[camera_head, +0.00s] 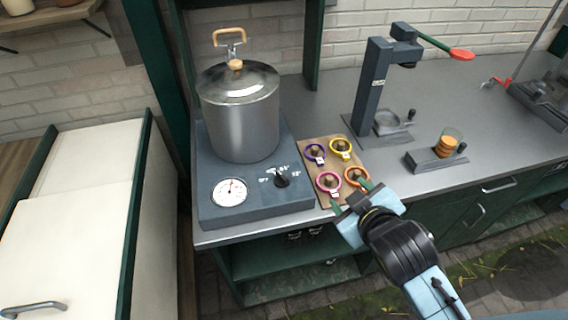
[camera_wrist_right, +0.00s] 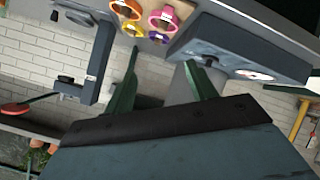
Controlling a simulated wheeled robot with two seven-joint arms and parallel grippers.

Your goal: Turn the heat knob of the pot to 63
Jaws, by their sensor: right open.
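The steel pot (camera_head: 240,115) with a lid and wooden-knobbed handle stands on a dark grey heater base (camera_head: 255,205). The black heat knob (camera_head: 281,180) is on the base's front top, with white markings around it that are too small to read surely. A round white dial (camera_head: 229,191) sits to its left. In the right wrist view the knob (camera_wrist_right: 208,60) shows near the base's left end. My right gripper (camera_head: 351,199) is open and empty, to the right of the knob and apart from it, by the board's front edge. My left gripper is not in view.
A wooden board (camera_head: 324,197) with several coloured rings lies just right of the base, close to my right gripper. A dark press (camera_head: 372,90) with a red-ended lever and a small holder with a jar (camera_head: 449,143) stand farther right. The counter between them is clear.

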